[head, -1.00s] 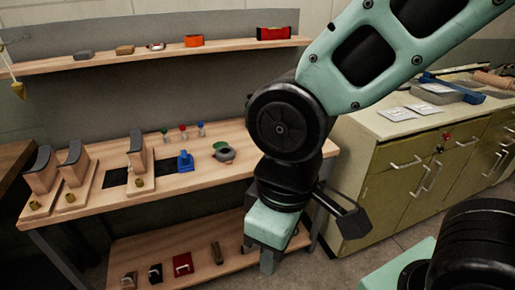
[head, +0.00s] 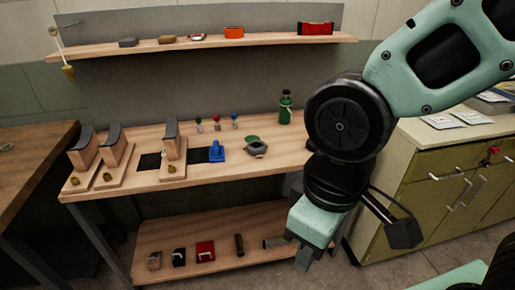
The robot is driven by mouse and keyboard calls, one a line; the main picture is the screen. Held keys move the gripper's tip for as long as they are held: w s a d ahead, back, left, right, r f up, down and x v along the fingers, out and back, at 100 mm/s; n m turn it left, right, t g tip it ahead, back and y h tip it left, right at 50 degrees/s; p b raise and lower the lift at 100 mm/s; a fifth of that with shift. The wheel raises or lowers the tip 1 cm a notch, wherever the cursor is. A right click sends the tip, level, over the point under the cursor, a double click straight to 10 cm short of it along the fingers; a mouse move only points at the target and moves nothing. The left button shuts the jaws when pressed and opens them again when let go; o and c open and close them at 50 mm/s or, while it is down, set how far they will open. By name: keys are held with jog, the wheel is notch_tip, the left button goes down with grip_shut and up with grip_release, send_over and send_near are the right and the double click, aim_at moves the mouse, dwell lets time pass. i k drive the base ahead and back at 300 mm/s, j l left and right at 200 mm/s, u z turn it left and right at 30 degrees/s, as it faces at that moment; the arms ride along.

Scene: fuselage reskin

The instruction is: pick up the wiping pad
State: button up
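I cannot tell for sure which thing is the wiping pad. On the upper shelf (head: 275,42) lie a grey rounded pad-like piece (head: 128,42) and a tan block (head: 167,39), both small in the picture. My gripper (head: 303,262) hangs pointing down at the right of the workbench (head: 245,177), in front of the lower shelf's right end. It is far from the upper shelf pieces. Its fingers are seen from behind and partly hidden, so their opening does not show.
The workbench holds wooden stands (head: 86,160), a blue tool (head: 217,150), a grey-green bowl-like piece (head: 256,147) and a green bottle (head: 285,108). Its lower shelf (head: 220,235) bears several small blocks. An olive cabinet (head: 440,180) stands right; a dark table (head: 25,160) stands left.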

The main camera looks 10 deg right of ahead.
aim_at(217, 154)
jog(key=i+j+z, duration=0.2)
jog(key=i+j, duration=0.25)
jog(key=j, duration=0.2)
jog(key=i+j+z, duration=0.15)
jog(key=j, duration=0.2)
jog(key=i+j+z, duration=0.1)
jog(key=j, duration=0.25)
jog(key=i+j+z, duration=0.1)
jog(key=i+j, duration=0.2)
jog(key=i+j+z, duration=0.1)
jog(key=j, duration=0.4)
